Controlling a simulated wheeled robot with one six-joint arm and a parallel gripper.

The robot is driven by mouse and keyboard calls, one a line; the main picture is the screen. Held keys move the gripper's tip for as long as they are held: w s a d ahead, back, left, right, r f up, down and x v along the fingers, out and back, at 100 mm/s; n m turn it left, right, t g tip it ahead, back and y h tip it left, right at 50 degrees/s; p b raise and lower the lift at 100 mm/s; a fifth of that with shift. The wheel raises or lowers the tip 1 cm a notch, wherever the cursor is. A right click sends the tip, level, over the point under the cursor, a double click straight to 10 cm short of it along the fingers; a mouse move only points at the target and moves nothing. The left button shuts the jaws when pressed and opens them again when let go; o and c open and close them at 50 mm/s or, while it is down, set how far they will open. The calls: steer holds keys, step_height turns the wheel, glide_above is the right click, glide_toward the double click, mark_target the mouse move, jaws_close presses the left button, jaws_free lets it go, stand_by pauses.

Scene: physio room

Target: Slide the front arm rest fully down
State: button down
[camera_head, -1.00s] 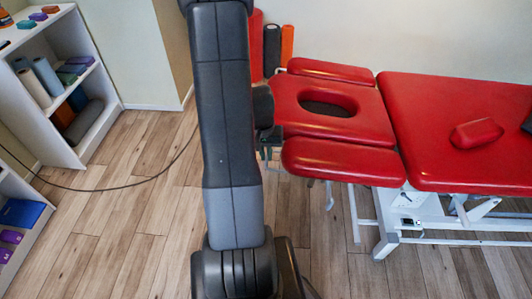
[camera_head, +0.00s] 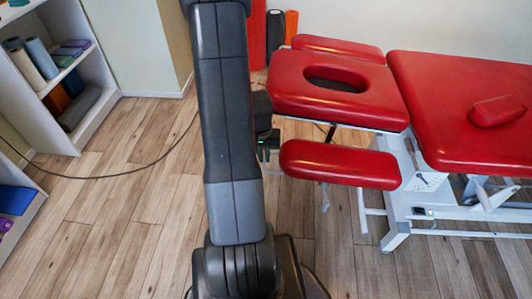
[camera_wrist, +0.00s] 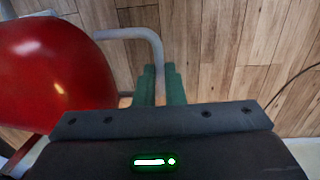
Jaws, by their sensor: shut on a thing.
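The front arm rest (camera_head: 340,164) is a long red pad on the near side of the treatment table's head section (camera_head: 390,110). It sits below the head section, with a gap between them. It also shows at the left of the wrist view (camera_wrist: 50,75). A bent grey metal tube (camera_wrist: 125,33) runs from beside the pad to my gripper. My gripper (camera_wrist: 160,72) has green fingers shut on this tube, just beyond the pad's end. In the head view my gripper (camera_head: 267,147) is partly hidden by my arm.
The far arm rest (camera_head: 338,46) stands level beside the head section. A white frame (camera_head: 400,225) carries the table. A white shelf (camera_head: 100,110) stands at the left. A dark cable (camera_head: 110,174) crosses the wooden floor. The floor below the arm rest looks clear.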

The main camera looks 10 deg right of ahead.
steer(key=shift+a+f+b, duration=0.2)
steer(key=shift+f+b, duration=0.8)
steer(key=shift+f, duration=0.95)
steer(key=c, duration=1.5)
jaws_free()
steer(key=shift+w+f, duration=0.1)
steer(key=r+p, duration=0.1)
steer(key=r, duration=0.3)
steer(key=r+p, duration=0.1)
steer(key=r, duration=0.4)
steer(key=a+r+p, duration=0.1)
steer(key=r, duration=0.4)
steer(key=shift+w+a+p, duration=0.1)
steer(key=shift+w+p, duration=0.05)
steer(key=shift+p, duration=0.2)
steer(key=shift+f, duration=0.15)
steer(key=f+b, duration=0.1)
steer(key=f, duration=0.3)
steer(key=f+b, duration=0.1)
steer(key=f, duration=0.3)
steer(key=d+f+b, duration=0.1)
steer(key=f, duration=0.4)
steer(key=shift+d, duration=0.1)
